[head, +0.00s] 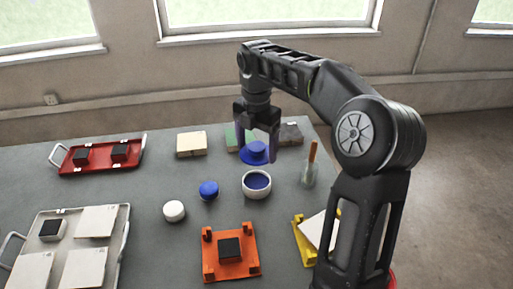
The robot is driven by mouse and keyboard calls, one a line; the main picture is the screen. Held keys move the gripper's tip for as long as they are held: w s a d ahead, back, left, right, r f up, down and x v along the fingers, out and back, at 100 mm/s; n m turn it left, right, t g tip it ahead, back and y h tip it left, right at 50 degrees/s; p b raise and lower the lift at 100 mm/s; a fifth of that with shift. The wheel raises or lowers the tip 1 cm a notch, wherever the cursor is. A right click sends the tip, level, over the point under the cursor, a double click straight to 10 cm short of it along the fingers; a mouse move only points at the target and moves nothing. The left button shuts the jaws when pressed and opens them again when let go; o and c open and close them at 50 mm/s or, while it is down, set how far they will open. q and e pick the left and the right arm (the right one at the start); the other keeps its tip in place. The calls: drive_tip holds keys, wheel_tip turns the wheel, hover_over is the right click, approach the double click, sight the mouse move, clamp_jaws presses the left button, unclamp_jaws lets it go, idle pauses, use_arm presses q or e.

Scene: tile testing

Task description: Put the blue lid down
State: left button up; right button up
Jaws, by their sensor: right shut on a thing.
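The blue lid (256,156) is a round blue disc with a raised knob. My right gripper (257,150) is shut on the lid and holds it above the table, just behind a white bowl (257,193) with blue contents. The lid looks level and apart from the bowl; its exact height is hard to tell. The fingers partly cover the lid's top. My left gripper is not in view.
A small blue ball-like piece (208,190) and a white one (174,211) stand left of the bowl. A glass with a brush (309,174) is to the right. An orange stand (231,272) is in front. A red tray (72,162) and white tray (126,222) are left.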

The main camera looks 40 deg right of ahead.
drive_tip(key=shift+a, duration=0.1)
idle(0.3)
drive_tip(key=w+a+f+m, duration=0.2)
drive_tip(key=a+f+m, duration=0.1)
drive_tip(key=a+m, duration=0.7)
drive_tip(key=w+a+f+m, duration=0.2)
drive_tip(key=a+f+m, duration=0.1)
drive_tip(key=a+m, duration=0.7)
drive_tip(key=shift+w+a+f+m, duration=0.15)
drive_tip(key=shift+a+f+m, duration=0.15)
drive_tip(key=shift+m, duration=0.3)
